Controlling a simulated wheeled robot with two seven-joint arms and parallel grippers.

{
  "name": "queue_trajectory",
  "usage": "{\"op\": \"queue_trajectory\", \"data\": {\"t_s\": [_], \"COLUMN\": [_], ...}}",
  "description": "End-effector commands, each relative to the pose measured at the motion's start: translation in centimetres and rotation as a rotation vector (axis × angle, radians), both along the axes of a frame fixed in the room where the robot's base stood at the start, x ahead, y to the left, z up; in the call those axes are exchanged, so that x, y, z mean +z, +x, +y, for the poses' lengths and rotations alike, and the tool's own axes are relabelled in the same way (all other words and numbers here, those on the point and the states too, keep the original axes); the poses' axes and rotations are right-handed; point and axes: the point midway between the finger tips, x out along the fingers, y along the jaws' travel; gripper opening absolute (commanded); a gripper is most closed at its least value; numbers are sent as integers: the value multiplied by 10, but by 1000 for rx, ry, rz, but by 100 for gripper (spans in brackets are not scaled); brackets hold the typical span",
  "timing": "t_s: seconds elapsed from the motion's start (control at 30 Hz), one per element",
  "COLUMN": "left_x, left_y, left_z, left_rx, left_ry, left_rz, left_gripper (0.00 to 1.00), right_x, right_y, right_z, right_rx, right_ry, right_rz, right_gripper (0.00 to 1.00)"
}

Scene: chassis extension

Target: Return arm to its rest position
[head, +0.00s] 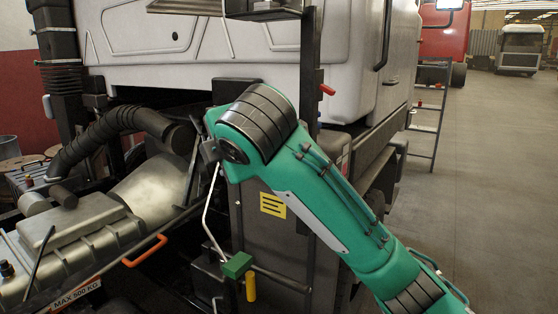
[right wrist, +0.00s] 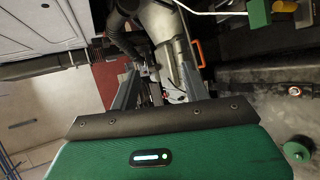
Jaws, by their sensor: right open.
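My right arm (head: 335,215) is green with dark ribbed bands and comes in from the lower right of the head view. It bends in front of the truck's side, and its gripper is mostly hidden there behind the arm. In the right wrist view my right gripper (right wrist: 158,88) shows two grey fingers spread apart, with nothing held between them. Beyond the fingers lie the black ribbed hose and the metal engine parts. My left gripper is in neither view.
The white truck cab (head: 160,40) stands behind the arm. A green block (head: 237,265) on a pale bent rod, a yellow handle (head: 250,288) and an orange handle (head: 145,250) are close by. The floor (head: 490,190) at right is clear.

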Motion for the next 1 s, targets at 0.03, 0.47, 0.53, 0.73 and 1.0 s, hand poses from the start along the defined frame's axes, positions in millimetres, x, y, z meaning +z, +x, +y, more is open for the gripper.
{"op": "queue_trajectory", "data": {"t_s": [0.03,0.47,0.53,0.73,1.0], "left_x": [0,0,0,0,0], "left_y": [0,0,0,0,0], "left_z": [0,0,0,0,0], "left_rx": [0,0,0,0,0], "left_ry": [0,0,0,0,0], "left_rz": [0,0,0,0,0], "left_gripper": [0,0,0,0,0], "right_x": [-22,-178,-203,-276,-368], "right_y": [4,11,7,-12,-57], "right_z": [-7,-68,-79,-113,-163], "right_rx": [-16,-242,-291,-445,-690], "right_ry": [45,398,451,587,741], "right_rz": [48,382,432,571,728], "right_gripper": [47,47,47,47,47]}}
